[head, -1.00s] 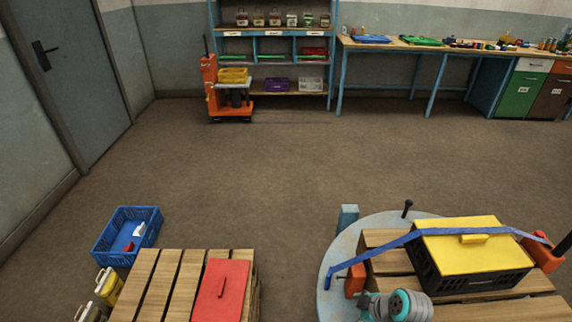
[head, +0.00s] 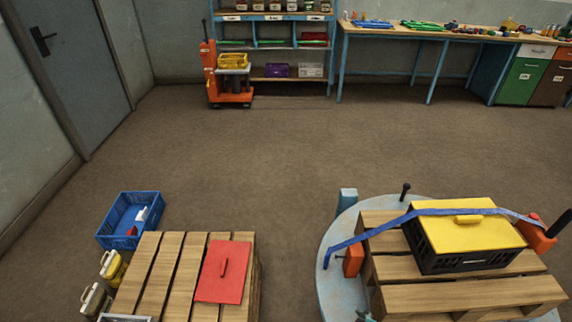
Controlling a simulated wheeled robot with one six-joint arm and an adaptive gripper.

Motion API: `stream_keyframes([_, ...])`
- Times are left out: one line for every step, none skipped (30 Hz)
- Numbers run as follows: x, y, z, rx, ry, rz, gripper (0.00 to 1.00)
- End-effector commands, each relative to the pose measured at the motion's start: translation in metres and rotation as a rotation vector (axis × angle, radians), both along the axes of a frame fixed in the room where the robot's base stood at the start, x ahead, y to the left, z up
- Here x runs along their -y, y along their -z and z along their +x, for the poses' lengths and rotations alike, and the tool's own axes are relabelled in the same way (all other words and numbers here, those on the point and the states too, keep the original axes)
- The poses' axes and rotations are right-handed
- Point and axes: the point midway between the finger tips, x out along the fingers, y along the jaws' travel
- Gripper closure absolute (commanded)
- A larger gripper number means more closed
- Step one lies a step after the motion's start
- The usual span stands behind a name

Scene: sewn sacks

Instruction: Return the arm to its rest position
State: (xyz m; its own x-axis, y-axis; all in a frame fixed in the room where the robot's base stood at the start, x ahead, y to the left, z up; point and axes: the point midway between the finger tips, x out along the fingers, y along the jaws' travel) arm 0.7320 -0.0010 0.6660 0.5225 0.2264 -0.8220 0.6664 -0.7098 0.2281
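My gripper is not in view. Only a small teal piece shows at the bottom edge of the head view, left of the right-hand pallet, and I cannot tell for sure what it is. A black crate (head: 465,255) with a yellow lid (head: 465,228) sits on a wooden pallet (head: 470,297) on a round grey turntable (head: 335,285). A blue strap (head: 385,228) runs over the lid between orange fittings at both sides.
A second pallet (head: 150,275) with a red lid (head: 224,270) stands at the lower left. A blue crate (head: 128,220) with small items is beyond it. An orange lift cart (head: 230,80), shelf and workbench (head: 450,38) line the back. The middle floor is clear.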

Motion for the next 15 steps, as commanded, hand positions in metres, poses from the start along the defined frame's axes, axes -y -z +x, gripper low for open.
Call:
stream_keyframes([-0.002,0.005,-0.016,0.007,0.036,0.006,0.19])
stream_keyframes([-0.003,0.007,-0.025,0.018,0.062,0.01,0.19])
stream_keyframes([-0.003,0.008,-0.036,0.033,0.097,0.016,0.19])
stream_keyframes([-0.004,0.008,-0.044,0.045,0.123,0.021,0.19])
stream_keyframes([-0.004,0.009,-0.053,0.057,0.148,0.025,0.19])
stream_keyframes([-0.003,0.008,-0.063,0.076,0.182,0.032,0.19])
stream_keyframes([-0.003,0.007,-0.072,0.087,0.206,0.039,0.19])
stream_keyframes([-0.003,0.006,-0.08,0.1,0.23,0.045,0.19])
stream_keyframes([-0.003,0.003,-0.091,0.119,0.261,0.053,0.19])
stream_keyframes([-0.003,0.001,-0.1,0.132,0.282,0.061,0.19])
stream_keyframes([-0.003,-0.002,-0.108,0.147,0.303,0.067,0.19])
stream_keyframes([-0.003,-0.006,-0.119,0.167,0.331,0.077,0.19])
stream_keyframes([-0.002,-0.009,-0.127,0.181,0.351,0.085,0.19])
stream_keyframes([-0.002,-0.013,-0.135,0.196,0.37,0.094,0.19])
stream_keyframes([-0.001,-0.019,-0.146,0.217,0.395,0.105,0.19])
